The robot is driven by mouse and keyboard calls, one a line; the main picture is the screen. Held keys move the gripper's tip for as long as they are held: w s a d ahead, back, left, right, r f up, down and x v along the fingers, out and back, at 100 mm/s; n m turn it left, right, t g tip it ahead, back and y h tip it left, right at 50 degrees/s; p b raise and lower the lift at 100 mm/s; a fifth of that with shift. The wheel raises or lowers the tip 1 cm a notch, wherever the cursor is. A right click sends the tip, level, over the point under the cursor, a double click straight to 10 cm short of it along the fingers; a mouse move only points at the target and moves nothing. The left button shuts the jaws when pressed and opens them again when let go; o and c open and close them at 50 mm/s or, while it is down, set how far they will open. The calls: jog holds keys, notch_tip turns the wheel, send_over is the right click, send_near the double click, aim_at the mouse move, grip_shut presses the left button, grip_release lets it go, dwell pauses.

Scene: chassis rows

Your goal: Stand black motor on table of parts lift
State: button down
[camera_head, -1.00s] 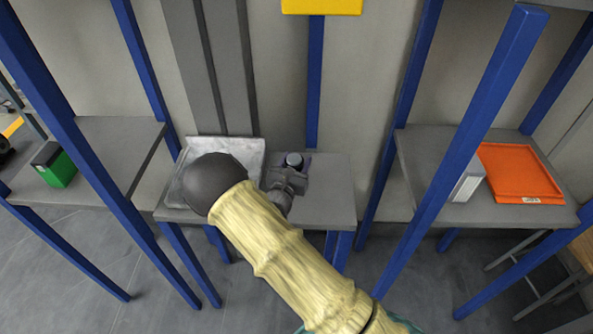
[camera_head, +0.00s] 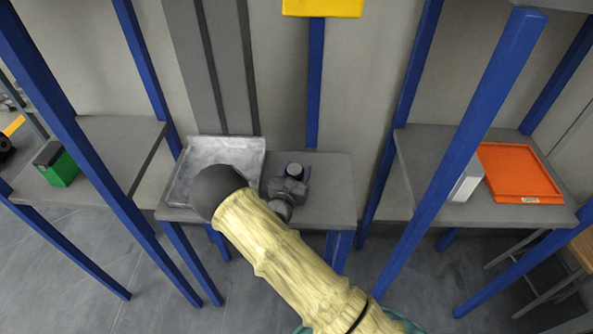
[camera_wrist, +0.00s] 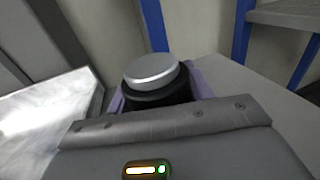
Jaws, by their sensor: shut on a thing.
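The black motor (camera_head: 294,169) is a short dark cylinder with a silver top; it shows upright between my jaws in the wrist view (camera_wrist: 153,75). My gripper (camera_head: 289,183) is shut on it, over the right part of the grey table of the parts lift (camera_head: 335,185). Whether the motor's base touches the table is hidden by my gripper. Purple finger pads (camera_wrist: 200,80) show beside the motor.
A silver metal tray (camera_head: 245,146) lies on the left of the same table, close to my arm. Blue posts stand around the table. A right shelf holds an orange tray (camera_head: 519,172) and a pale box (camera_head: 467,181). A left shelf holds a green and black box (camera_head: 60,168).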

jog(key=c, duration=0.6)
grip_release()
jog(key=shift+f, duration=0.1)
jog(key=b+v, duration=0.3)
jog(key=v, duration=0.9)
